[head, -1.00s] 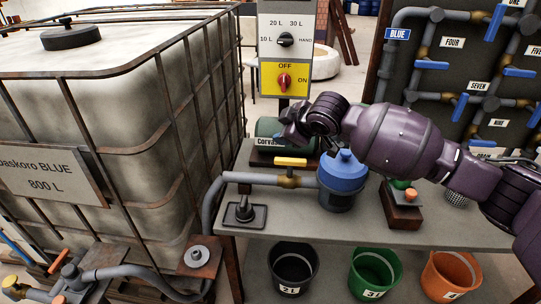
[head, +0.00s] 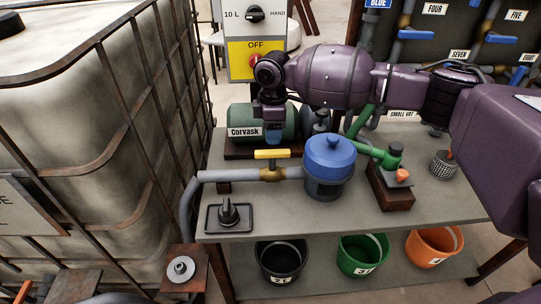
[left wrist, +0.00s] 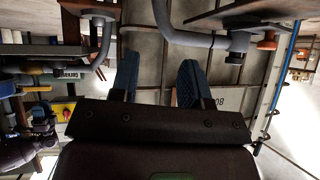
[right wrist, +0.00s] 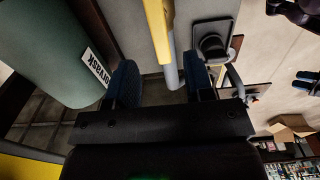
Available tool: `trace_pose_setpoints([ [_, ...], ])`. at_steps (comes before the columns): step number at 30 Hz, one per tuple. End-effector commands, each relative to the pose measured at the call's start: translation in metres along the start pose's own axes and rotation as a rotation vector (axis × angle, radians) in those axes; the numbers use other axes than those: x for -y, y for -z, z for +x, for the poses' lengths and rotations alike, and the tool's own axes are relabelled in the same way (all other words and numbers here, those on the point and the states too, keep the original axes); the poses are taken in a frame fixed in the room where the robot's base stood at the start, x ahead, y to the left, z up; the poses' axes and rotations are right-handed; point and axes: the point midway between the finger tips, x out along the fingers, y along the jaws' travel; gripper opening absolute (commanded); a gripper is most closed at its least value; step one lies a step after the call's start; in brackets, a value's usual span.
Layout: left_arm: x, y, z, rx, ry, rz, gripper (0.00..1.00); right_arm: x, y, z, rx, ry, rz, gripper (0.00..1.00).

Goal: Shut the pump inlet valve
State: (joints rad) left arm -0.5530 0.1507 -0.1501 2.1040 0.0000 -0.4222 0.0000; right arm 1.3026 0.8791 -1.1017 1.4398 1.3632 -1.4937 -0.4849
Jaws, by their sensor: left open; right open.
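The pump inlet valve has a yellow handle (head: 272,154) on a brass body (head: 273,174), in the grey pipe left of the blue-lidded strainer (head: 330,158). The handle lies along the pipe. My right gripper (head: 273,136) points down in front of the green Corvask pump (head: 243,120), above and behind the handle in the head view. In the right wrist view the yellow handle (right wrist: 158,30) lies in line with the gap between my open right fingers (right wrist: 160,82); contact cannot be seen. My left gripper (left wrist: 158,80) is open and empty, facing the caged tank.
A control box (head: 254,62) stands behind the pump. A black fitting (head: 229,212) sits on the bench (head: 290,222) at front left. A green pipe (head: 368,148) is right of the strainer. The caged tank (head: 60,110) fills the left. Buckets stand below.

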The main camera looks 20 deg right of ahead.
Motion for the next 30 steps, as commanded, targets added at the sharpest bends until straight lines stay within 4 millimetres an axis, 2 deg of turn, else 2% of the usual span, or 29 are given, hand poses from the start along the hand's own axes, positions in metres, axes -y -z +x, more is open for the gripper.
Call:
trace_pose_setpoints([
  [1, -0.001, -0.005, 0.002, 0.008, -0.001, 0.000, 0.43, 0.001, 0.000, 0.013, 0.003, 0.006, 0.000, 0.48],
  [6, -0.002, -0.011, 0.006, 0.016, -0.004, 0.001, 0.43, 0.001, 0.000, 0.044, 0.003, 0.006, 0.000, 0.48],
  [15, -0.002, -0.011, 0.011, 0.013, -0.005, 0.005, 0.43, 0.000, 0.000, 0.085, 0.001, 0.004, 0.002, 0.48],
  [21, -0.001, -0.005, 0.013, -0.001, -0.007, 0.011, 0.43, 0.000, 0.000, 0.093, 0.000, 0.001, 0.002, 0.48],
  [30, 0.000, -0.008, 0.013, 0.006, -0.005, 0.011, 0.43, 0.000, 0.000, 0.093, 0.000, -0.001, 0.001, 0.46],
])
